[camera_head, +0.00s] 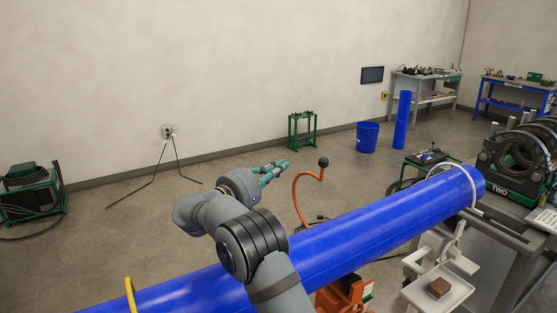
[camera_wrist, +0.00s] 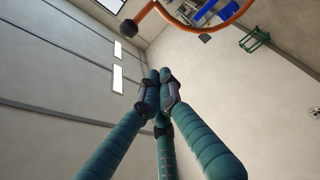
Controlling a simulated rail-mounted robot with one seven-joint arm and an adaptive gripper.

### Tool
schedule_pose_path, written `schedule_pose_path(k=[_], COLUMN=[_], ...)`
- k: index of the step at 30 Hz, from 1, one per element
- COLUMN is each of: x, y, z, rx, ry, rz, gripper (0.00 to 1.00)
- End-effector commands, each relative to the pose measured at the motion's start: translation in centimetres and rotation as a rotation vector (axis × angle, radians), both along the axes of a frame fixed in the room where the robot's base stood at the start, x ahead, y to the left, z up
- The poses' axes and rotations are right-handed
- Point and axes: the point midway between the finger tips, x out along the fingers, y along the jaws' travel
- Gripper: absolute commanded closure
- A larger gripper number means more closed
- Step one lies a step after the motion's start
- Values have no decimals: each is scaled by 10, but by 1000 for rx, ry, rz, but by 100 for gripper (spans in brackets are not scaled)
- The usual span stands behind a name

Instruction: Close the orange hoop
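The orange hoop (camera_head: 296,191) is a curved bar with a dark ball knob (camera_head: 323,162) at its free end. It stands raised on the far side of the blue pipe (camera_head: 345,237), swung open and not over the pipe. In the wrist view the hoop (camera_wrist: 215,28) curves across the top, with the knob (camera_wrist: 130,30) at upper left. My gripper (camera_head: 287,164) has teal fingers and is left of the hoop, apart from it. In the wrist view its fingertips (camera_wrist: 160,74) come together with nothing between them. The hoop's base is partly hidden by the pipe.
A yellow hoop (camera_head: 130,295) is at lower left by the pipe. A white hoop (camera_head: 471,184) goes over the pipe's right end, near the fusion machine (camera_head: 512,160). An orange support (camera_head: 345,296) is below the pipe. Floor behind the hoop is clear towards a green stand (camera_head: 302,130).

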Motion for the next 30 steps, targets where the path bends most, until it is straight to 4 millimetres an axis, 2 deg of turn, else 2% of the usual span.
schedule_pose_path(k=[5,19,30], x=[11,73,42], y=[-13,-73,-84], z=[5,8,3], rx=[-4,-3,-3], ry=[-7,-5,-3], rz=[-9,-4,-3], gripper=[100,100,100])
